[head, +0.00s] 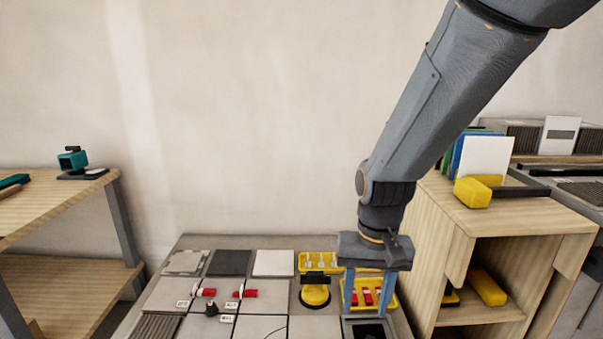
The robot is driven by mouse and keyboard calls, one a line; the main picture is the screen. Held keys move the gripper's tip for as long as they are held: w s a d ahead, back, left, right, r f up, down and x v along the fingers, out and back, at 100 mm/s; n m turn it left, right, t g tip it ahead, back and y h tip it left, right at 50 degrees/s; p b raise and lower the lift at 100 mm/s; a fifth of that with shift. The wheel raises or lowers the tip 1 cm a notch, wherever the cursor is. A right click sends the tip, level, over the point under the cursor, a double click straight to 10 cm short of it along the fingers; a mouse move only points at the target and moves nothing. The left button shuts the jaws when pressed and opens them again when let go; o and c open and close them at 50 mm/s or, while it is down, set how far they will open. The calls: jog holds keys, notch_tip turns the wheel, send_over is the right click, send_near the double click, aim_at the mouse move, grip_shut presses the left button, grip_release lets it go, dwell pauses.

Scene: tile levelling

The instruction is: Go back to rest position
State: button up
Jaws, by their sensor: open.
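My gripper (369,295) hangs pointing down from my arm over the right part of the tiled table (221,295). Its two blue-grey fingers are spread apart, and I see nothing held between them. Behind the fingers are yellow trays (391,298) with red pieces in the nearer one and pale pieces in the farther one. The fingers partly hide the trays. Whether the fingertips touch anything below cannot be told.
A round yellow tool (315,295) with a dark handle stands just left of my gripper. Red-and-white pieces (244,293) sit on the tiles. A wooden cabinet (455,245) stands close on the right, with a yellow block (473,192) on top. A wooden shelf (70,212) is at left.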

jog(key=s+a+r+n+p, duration=0.1)
jog(key=s+r+n, duration=0.15)
jog(key=s, duration=0.35)
jog(key=s+r+n, duration=0.1)
jog(key=s+r, duration=0.3)
jog(key=s, duration=0.2)
jog(key=d+r+m+p, duration=0.2)
jog(key=d+r+p, duration=0.5)
jog(key=p, duration=0.6)
jog(key=shift+d+p, duration=0.35)
jog(key=shift+p, duration=0.05)
dwell(0.5)
